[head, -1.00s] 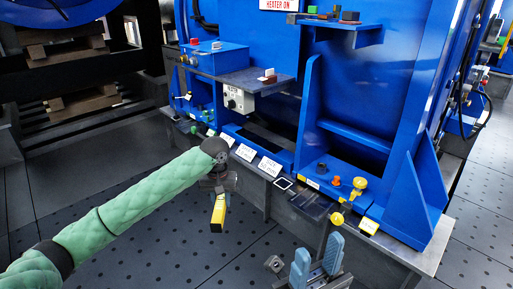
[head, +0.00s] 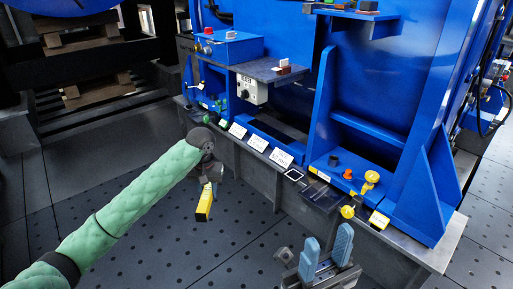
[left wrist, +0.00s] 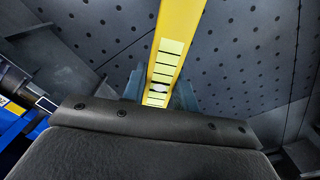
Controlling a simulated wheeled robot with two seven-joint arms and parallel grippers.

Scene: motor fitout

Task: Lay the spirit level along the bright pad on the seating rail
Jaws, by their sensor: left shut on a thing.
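My left gripper (head: 207,184) is shut on the yellow spirit level (head: 204,205), which hangs below it over the dark floor, in front of the machine and apart from it. In the left wrist view the level (left wrist: 177,40) runs up from between the fingers, its pale marked face showing. The seating rail (head: 413,254) is the grey ledge along the blue machine's foot. It carries white cards, a white-framed dark square (head: 294,175) and a yellow-edged white patch (head: 379,220); I cannot tell which is the bright pad. My right gripper (head: 325,257) is open and empty at the lower middle.
The blue machine (head: 375,90) rises behind the rail. A yellow knob (head: 371,177) and a yellow ball (head: 348,211) stand out near the rail. A grey shelf (head: 262,72) juts out above. The perforated floor in front is clear.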

